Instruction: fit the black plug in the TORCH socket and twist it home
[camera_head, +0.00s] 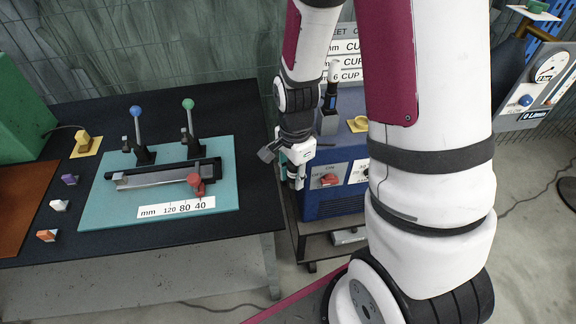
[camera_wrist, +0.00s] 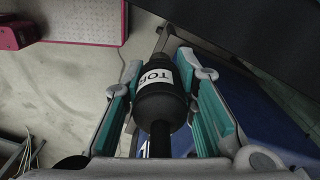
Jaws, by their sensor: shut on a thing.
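The black plug (camera_wrist: 160,100) is between the teal-padded fingers of my gripper (camera_wrist: 163,84) in the wrist view. It has a white label reading "TOR", the rest of the word out of sight, and a black cable runs from it toward the bottom of the picture. My gripper (camera_head: 297,172) is shut on the plug. In the head view it hangs at the left front edge of the blue machine (camera_head: 322,206). I cannot make out the TORCH socket in either view. My arm covers part of the machine's front.
The machine's front shows a red switch (camera_head: 328,180). A dark bench (camera_head: 40,240) at left carries a teal board (camera_head: 105,215) with levers and a ruler. Small coloured plugs lie on the bench's left side. A gauge panel (camera_head: 548,75) stands at far right.

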